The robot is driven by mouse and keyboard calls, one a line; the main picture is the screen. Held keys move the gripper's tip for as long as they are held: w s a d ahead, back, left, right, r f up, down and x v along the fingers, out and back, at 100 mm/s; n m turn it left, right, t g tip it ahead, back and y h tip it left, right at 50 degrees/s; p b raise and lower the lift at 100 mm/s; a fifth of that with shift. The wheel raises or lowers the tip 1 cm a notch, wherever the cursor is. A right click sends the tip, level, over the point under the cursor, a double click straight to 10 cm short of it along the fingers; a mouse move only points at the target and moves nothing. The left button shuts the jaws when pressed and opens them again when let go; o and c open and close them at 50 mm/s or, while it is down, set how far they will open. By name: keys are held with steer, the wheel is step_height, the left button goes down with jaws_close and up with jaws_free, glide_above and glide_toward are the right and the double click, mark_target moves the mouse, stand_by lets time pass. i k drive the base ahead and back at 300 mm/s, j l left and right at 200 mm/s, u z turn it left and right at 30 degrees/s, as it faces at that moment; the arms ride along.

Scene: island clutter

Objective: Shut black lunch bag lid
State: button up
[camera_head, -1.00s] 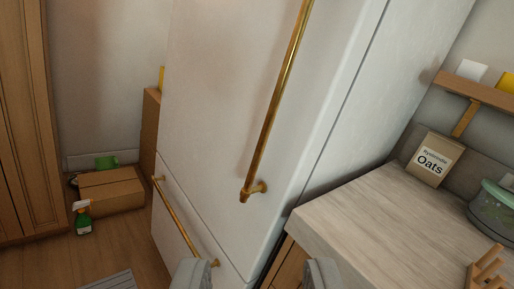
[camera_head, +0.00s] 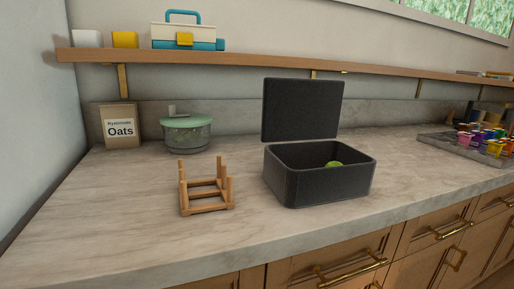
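The black lunch bag (camera_head: 325,184) stands on the counter, right of the middle of the view. Its lid (camera_head: 302,109) is up, standing nearly upright behind the box. A round green thing (camera_head: 334,164) shows inside the open box. My gripper is not seen in the current view.
A wooden rack (camera_head: 206,194) stands on the counter left of the bag. Behind it are a lidded glass bowl (camera_head: 186,134) and an oats box (camera_head: 121,126). A tray (camera_head: 462,149) of colourful items lies at right. A shelf (camera_head: 240,58) runs above the counter, which has bare room in front.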

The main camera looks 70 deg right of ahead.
mark_target(293, 109)
steer(key=z, duration=2.05)
